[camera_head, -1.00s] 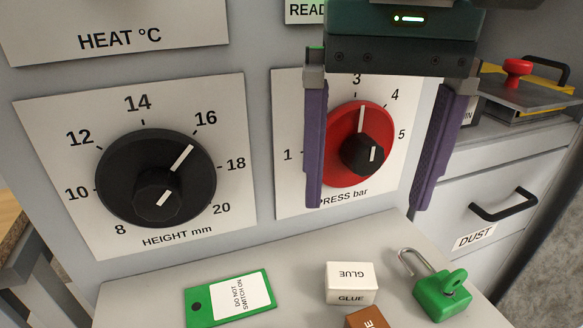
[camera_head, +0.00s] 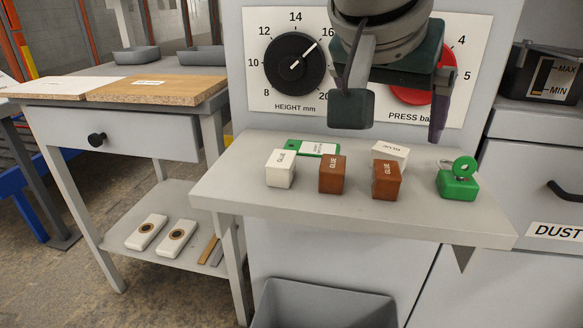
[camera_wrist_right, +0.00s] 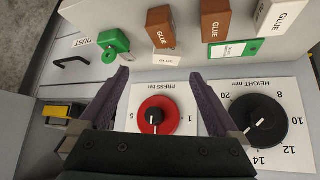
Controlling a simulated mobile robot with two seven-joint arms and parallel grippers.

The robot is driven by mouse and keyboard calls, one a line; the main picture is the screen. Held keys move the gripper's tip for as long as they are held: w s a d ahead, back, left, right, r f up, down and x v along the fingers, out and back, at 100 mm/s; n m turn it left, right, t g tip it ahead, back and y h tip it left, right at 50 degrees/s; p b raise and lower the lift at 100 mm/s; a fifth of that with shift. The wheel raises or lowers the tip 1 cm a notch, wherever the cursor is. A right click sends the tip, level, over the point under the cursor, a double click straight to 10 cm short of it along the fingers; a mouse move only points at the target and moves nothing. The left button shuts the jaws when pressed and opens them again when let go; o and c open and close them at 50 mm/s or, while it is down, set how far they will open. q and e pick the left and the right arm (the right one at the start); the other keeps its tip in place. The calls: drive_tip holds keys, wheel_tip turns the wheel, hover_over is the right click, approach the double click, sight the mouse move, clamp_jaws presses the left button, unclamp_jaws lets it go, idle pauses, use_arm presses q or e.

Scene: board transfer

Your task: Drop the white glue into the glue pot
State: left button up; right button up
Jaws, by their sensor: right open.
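A white glue block (camera_head: 281,168) stands at the left of the grey shelf. A second white glue block (camera_head: 391,152) is partly hidden behind a brown glue block (camera_head: 386,180). Another brown glue block (camera_head: 333,174) stands between. My right gripper (camera_head: 397,115) is open and empty, in front of the red press dial and above the shelf. In the wrist view its fingers (camera_wrist_right: 158,75) are spread, with the second white block (camera_wrist_right: 167,57) beyond the tips. A dark vessel (camera_head: 543,73) marked MAX and MIN, possibly the glue pot, stands at the right. My left gripper is not in view.
A green padlock (camera_head: 458,181) sits at the right of the shelf (camera_head: 430,219). A green tag (camera_head: 312,148) lies behind the first white block. A grey bin (camera_head: 325,305) is below. A workbench (camera_head: 150,90) stands at the left.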

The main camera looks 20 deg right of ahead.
drive_tip(key=shift+w+d+f, duration=0.15)
drive_tip(key=shift+w+f, duration=0.1)
drive_tip(key=x, duration=0.3)
drive_tip(key=shift+w+d+b, duration=0.25)
drive_tip(key=shift+w+b, duration=0.15)
drive_tip(key=shift+w, duration=0.1)
drive_tip(key=b+x, duration=0.1)
drive_tip(key=x, duration=0.4)
drive_tip(key=shift+w+f, duration=0.2)
drive_tip(key=shift+f, duration=0.15)
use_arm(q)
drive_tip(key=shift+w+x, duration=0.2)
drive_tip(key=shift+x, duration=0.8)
use_arm(e)
drive_tip(key=shift+r, duration=0.1)
clamp_jaws()
